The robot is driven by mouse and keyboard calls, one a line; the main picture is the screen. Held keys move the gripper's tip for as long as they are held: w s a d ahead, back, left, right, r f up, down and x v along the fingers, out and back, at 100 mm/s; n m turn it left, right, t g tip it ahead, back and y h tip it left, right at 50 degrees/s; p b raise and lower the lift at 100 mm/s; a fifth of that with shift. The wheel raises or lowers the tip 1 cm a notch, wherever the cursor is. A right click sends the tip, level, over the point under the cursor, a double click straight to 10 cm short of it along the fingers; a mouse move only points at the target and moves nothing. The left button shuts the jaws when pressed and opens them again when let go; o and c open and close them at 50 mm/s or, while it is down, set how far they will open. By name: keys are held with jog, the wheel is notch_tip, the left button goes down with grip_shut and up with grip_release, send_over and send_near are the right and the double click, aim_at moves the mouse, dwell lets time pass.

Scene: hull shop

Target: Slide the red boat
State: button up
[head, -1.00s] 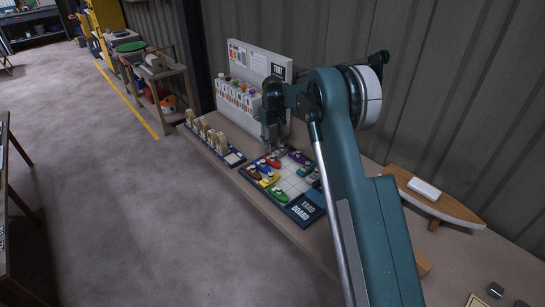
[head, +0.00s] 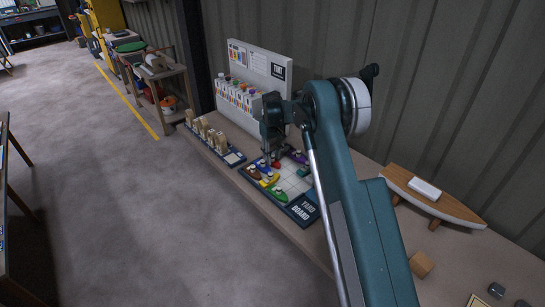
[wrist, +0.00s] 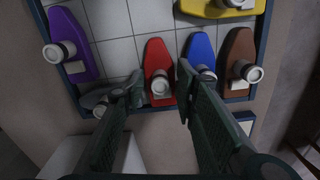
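The red boat (head: 276,164) lies on the yard board (head: 304,209), near the board's far left edge. In the wrist view the red boat (wrist: 157,58) points up the picture, with a pale round knob (wrist: 160,84) on its near end. My gripper (wrist: 161,80) is open, with one finger on each side of the red boat's near end. Gaps show between the fingers and the knob. The right finger is close to the blue boat (wrist: 200,50), and the left finger partly covers a grey boat (wrist: 95,99). In the head view my gripper (head: 271,160) partly hides the red boat.
Purple (wrist: 73,38), brown (wrist: 239,58) and yellow (wrist: 215,8) boats stand around it. Green (head: 278,194) and teal (head: 304,171) boats are also on the board. Bare tiles (wrist: 117,55) lie between red and purple. A white panel (head: 255,75) stands behind.

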jog(key=shift+c, duration=0.2)
grip_shut()
jog(key=shift+s+d, duration=0.1)
jog(key=s+d+b, duration=0.4)
jog(key=s+d, duration=1.8)
jog(key=shift+s, duration=0.1)
jog(key=shift+c, duration=0.3)
grip_release()
jog(key=shift+s+d, duration=0.1)
jog(key=shift+o, duration=0.5)
